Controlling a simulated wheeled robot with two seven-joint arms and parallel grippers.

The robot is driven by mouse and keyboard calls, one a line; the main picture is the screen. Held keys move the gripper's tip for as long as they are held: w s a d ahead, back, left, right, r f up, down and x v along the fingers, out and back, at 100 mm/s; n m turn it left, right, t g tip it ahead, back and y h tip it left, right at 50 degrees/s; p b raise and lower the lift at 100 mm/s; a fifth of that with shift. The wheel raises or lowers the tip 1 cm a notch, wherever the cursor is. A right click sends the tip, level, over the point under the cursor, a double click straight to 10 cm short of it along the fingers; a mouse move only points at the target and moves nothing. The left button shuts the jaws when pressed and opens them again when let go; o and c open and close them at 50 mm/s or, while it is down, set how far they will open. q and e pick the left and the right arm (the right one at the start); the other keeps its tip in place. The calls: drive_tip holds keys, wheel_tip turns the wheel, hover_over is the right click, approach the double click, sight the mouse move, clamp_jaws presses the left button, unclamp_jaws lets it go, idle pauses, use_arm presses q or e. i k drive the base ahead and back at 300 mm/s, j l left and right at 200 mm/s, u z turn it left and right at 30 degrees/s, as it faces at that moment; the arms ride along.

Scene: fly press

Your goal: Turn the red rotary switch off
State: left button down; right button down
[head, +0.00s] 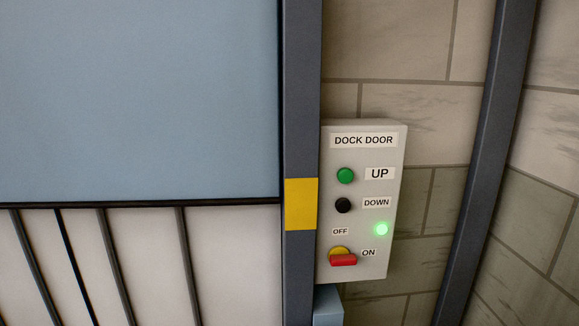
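The red rotary switch (343,260) sits low on the grey "DOCK DOOR" control box (385,265). It has a red handle on a yellow round base. The handle lies about level, with its right end near the "ON" label (369,253). The "OFF" label (340,231) is above the switch. A green lamp (381,229) is lit to the upper right of the switch. Neither of my grippers shows in the head view.
A green button (346,176) marked "UP" and a black button (343,205) marked "DOWN" are above the switch. A dark post (302,90) with a yellow band (301,204) stands left of the box. A stone wall (425,130) is behind it.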

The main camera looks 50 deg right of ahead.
sight(339, 255)
drive_tip(key=l+z, duration=0.15)
drive_tip(key=z, duration=1.75)
drive_tip(key=k+j+u, duration=0.2)
drive_tip(key=j, duration=0.4)
drive_tip(key=j+u, duration=0.15)
drive_tip(key=j, duration=0.45)
